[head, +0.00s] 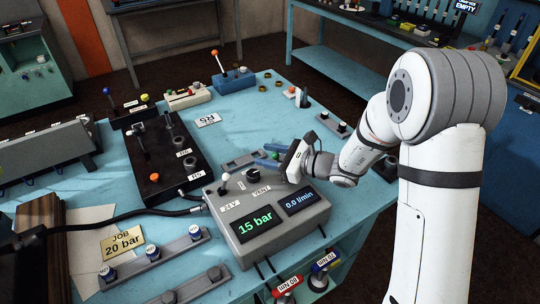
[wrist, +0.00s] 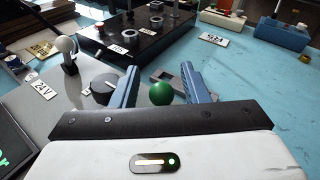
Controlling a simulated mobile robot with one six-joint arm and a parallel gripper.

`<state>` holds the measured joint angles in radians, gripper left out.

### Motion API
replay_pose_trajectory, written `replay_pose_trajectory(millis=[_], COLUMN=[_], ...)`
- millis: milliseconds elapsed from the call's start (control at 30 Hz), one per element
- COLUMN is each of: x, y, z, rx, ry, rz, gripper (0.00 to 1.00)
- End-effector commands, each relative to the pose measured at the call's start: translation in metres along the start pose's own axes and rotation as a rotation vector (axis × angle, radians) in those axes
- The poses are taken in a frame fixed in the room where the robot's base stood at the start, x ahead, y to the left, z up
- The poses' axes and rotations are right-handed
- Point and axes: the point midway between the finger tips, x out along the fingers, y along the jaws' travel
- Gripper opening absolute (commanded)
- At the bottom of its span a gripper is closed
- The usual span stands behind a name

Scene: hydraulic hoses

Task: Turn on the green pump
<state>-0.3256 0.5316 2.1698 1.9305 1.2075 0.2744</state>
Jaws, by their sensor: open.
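A green ball-shaped knob (wrist: 160,92) shows in the wrist view between the two blue fingers of my gripper (wrist: 160,69). It appears apart from both fingers. Whether it tops a lever or a button is hidden. In the head view my gripper (head: 261,155) is open over the back right of the grey control box (head: 228,222). The box carries a white-ball lever (head: 225,178) by a 24 V label and a black rotary knob (head: 253,173) by a VENT label. The lit displays read 15 bar (head: 255,222) and 0.0 l/min (head: 300,202).
A black plate with fittings (head: 155,182) lies left of the box, with a hose along the front. A job card (head: 122,242) reads 20 bar. A blue box with an orange-knobbed lever (head: 233,80) stands at the back.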

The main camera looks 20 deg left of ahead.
Motion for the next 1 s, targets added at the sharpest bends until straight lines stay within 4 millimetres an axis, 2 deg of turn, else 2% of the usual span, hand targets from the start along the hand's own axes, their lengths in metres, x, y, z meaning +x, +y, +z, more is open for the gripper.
replay_pose_trajectory(millis=[167,400,500,633,1000], x=[-0.018,-0.059,-0.07,-0.077,-0.078], y=[-0.001,-0.001,0.0,0.001,0.0], z=[-0.002,-0.002,-0.001,-0.001,0.0], rx=[0.0,-0.001,0.0,0.0,0.001], ry=[0.001,0.0,0.0,0.0,0.0], rz=[-0.004,-0.004,-0.002,0.0,-0.001], gripper=[0.41,0.41,0.41,0.41,0.41])
